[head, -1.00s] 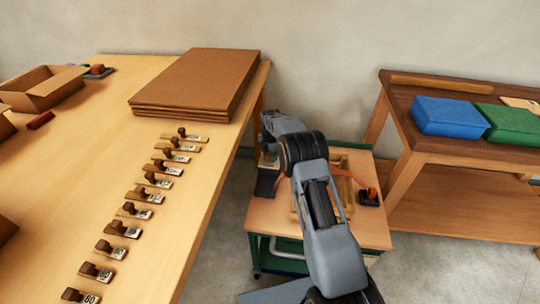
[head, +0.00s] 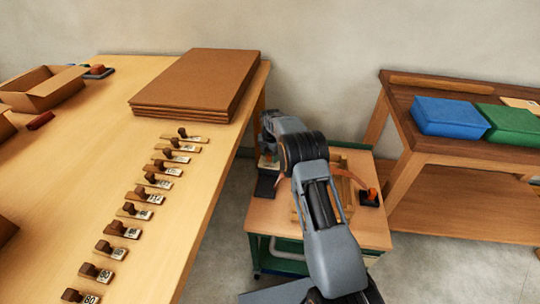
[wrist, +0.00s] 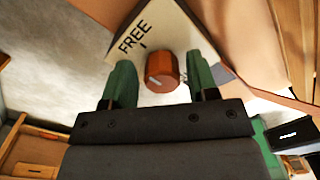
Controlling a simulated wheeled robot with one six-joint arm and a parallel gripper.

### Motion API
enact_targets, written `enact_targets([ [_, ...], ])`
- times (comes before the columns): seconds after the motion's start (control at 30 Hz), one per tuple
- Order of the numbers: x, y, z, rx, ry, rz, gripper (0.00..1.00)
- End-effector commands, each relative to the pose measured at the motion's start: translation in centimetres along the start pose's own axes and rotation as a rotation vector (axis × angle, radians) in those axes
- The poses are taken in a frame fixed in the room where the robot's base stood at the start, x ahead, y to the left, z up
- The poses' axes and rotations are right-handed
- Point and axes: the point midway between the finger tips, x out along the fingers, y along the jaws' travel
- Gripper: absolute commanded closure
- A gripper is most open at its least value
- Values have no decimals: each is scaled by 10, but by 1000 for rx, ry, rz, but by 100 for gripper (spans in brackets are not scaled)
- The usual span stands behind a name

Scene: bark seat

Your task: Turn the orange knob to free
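The orange knob (wrist: 162,72) sits on a pale plate (wrist: 152,32) in the wrist view. The plate carries the printed word FREE and a short dark tick mark. A light pointer line on the knob's face points toward the lower left of the picture, away from the tick. My gripper (wrist: 162,78) is open, its two green fingers on either side of the knob. A narrow gap shows between the knob and each finger; I cannot tell contact at depth. In the head view my arm hides the knob and the fingers.
A wooden-topped cart (head: 372,232) stands under my arm, with a black and orange item (head: 370,197) at its right. A long table (head: 60,190) with stamps and cardboard (head: 198,80) is at left. A shelf table with blue (head: 450,116) and green (head: 508,124) boxes is at right.

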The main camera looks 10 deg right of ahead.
Motion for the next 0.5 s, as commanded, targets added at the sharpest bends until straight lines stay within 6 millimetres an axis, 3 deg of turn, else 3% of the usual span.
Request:
enact_targets([
  [0.33,-1,-1,0,2,2,-3,40],
  [0.5,-21,0,0,2,1,-1,40],
])
